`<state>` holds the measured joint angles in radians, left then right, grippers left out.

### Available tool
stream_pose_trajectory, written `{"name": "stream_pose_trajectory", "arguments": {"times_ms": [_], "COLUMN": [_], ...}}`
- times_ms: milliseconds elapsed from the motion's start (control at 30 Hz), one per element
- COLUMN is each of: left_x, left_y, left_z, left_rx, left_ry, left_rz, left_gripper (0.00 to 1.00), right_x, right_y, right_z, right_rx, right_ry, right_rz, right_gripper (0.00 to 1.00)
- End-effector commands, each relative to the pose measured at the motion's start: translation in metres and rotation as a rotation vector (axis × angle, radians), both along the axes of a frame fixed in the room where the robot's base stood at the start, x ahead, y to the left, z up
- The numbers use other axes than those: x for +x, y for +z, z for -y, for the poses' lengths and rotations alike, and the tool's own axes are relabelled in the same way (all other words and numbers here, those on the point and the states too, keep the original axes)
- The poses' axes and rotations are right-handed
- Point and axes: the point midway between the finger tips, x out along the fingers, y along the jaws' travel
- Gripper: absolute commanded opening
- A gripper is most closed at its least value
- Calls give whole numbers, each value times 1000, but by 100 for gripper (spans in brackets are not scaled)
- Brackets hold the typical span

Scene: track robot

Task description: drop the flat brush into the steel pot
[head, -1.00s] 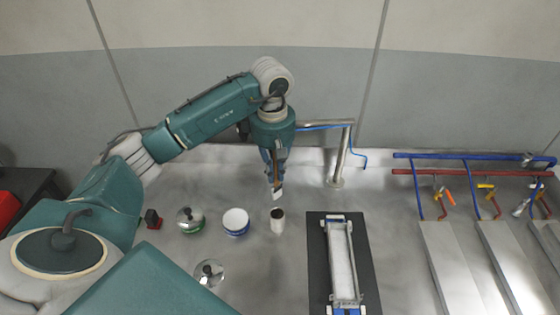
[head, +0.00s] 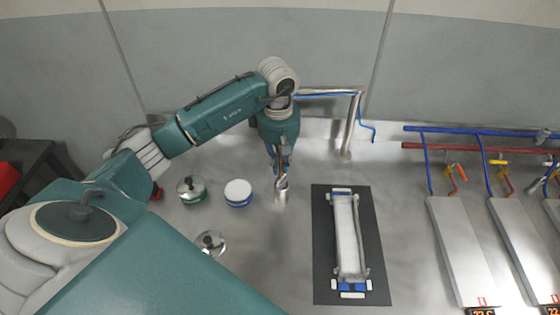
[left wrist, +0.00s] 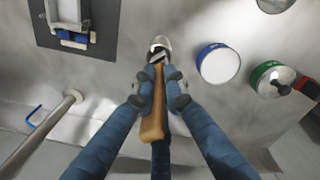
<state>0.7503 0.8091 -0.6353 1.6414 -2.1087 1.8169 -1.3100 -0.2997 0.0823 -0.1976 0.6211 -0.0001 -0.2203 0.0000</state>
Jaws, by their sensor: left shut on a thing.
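My left gripper (head: 280,168) is shut on the flat brush (left wrist: 153,115), with its fingers on either side of the wooden handle in the left wrist view. The brush points down, head lowest. The steel pot (head: 281,197) is a small upright metal cup on the bench, right under the gripper. It also shows in the left wrist view (left wrist: 160,41), where the brush head overlaps its mouth. I cannot tell how far the head is inside the rim. My right gripper is not in view.
A blue-and-white tub (head: 238,193) and a green tin with a shiny lid (head: 191,190) stand left of the pot. A shiny lid (head: 210,243) lies in front. A black mat (head: 375,245) with a tray-like fixture is at right. A metal post (head: 352,125) stands behind.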

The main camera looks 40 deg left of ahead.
Motion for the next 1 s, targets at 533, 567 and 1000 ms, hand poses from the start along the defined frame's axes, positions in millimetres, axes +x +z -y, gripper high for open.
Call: {"name": "stream_pose_trajectory", "arguments": {"times_ms": [533,567,1000], "left_x": [0,0,0], "left_y": [0,0,-1], "left_z": [0,0,-1], "left_rx": [0,0,1], "left_ry": [0,0,0], "left_rz": [0,0,0], "left_gripper": [33,33,33], "right_x": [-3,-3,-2], "right_y": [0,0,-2], "right_z": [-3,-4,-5], "right_rx": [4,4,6], "right_ry": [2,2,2], "right_rz": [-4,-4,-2], "right_gripper": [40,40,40]}}
